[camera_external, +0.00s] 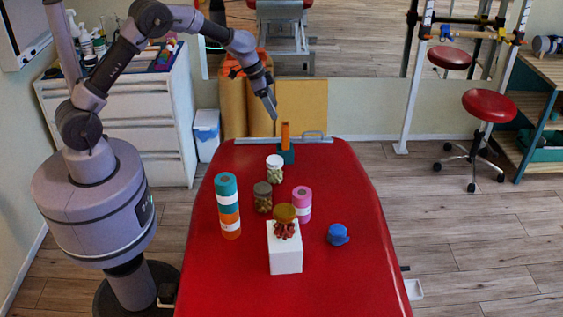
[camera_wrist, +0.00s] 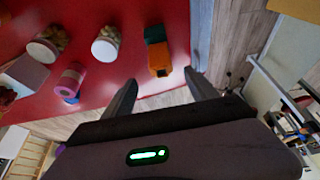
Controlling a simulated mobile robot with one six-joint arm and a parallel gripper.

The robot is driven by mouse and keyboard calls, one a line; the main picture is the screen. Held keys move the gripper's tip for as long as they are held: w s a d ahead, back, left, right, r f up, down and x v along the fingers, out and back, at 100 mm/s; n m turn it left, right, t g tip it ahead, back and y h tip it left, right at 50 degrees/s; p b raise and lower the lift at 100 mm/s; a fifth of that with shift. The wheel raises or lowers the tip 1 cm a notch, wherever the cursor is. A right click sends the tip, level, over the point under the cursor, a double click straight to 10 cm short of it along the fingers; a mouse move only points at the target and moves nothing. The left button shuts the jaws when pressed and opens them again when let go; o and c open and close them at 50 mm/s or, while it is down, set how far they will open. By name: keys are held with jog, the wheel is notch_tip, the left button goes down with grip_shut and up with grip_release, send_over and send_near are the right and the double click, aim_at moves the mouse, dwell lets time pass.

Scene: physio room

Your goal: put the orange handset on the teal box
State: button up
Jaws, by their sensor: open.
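The orange handset (camera_external: 285,135) stands upright at the far end of the red table, directly above or just behind the small teal box (camera_external: 287,155); I cannot tell whether it rests on it. In the wrist view the orange handset (camera_wrist: 160,60) adjoins the teal box (camera_wrist: 155,34), its end facing my fingers. My gripper (camera_external: 273,108) is open and empty, above and slightly left of the handset in the external view. In the wrist view my gripper (camera_wrist: 160,82) has its fingers spread below the handset, not around it.
The table's right side is mostly clear.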

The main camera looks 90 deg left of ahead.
jog(key=s+d+r+m, duration=0.1)
jog(key=s+d+r, duration=0.4)
jog(key=d+r, duration=0.35)
jog(key=s+d+r+m, duration=0.1)
jog(key=s+d+r, duration=0.3)
jog(key=d+r, duration=0.5)
jog(key=s+d+m+y, duration=0.1)
jog(key=s+d, duration=0.4)
jog(key=s, duration=0.5)
jog(key=s+d+m+t+y, duration=0.1)
jog(key=s+d, duration=0.4)
jog(key=s, duration=0.6)
jog(key=shift+s, duration=0.15)
